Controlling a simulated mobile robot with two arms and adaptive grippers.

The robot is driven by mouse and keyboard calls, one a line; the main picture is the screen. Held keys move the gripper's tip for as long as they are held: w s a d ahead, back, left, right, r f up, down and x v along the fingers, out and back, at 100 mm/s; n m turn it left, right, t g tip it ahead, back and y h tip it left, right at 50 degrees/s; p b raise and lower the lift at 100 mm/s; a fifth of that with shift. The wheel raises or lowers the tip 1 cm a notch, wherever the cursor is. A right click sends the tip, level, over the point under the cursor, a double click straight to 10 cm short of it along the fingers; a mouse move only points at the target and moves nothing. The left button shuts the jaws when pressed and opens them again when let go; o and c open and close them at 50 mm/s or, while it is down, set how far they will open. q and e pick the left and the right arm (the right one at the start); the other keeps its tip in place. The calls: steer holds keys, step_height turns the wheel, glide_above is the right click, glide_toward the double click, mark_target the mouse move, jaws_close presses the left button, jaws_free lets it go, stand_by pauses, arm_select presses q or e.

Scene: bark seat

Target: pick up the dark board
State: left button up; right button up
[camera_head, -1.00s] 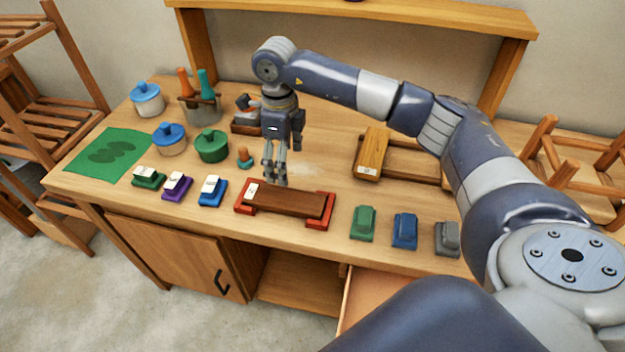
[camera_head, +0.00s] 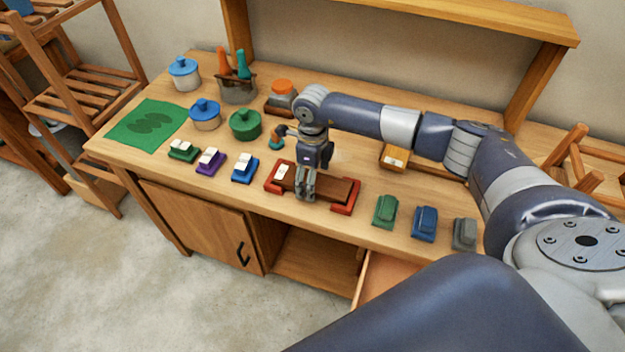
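The dark board (camera_head: 334,189) is a dark brown plank lying across two red end supports (camera_head: 345,206) near the front edge of the workbench. A small white label (camera_head: 281,172) is at its left end. My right gripper (camera_head: 306,194) points down over the left-middle part of the board, with its fingers at or just in front of it. The fingers hide part of the board, and I cannot tell whether they touch or grip it. My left gripper is not in view.
Green (camera_head: 385,210), blue (camera_head: 424,222) and grey (camera_head: 464,233) blocks stand right of the board. Small labelled blocks (camera_head: 245,168) stand to its left. A drawer (camera_head: 382,276) is open below.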

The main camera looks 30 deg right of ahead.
steer(key=c, duration=1.3)
steer(key=shift+o, duration=0.2)
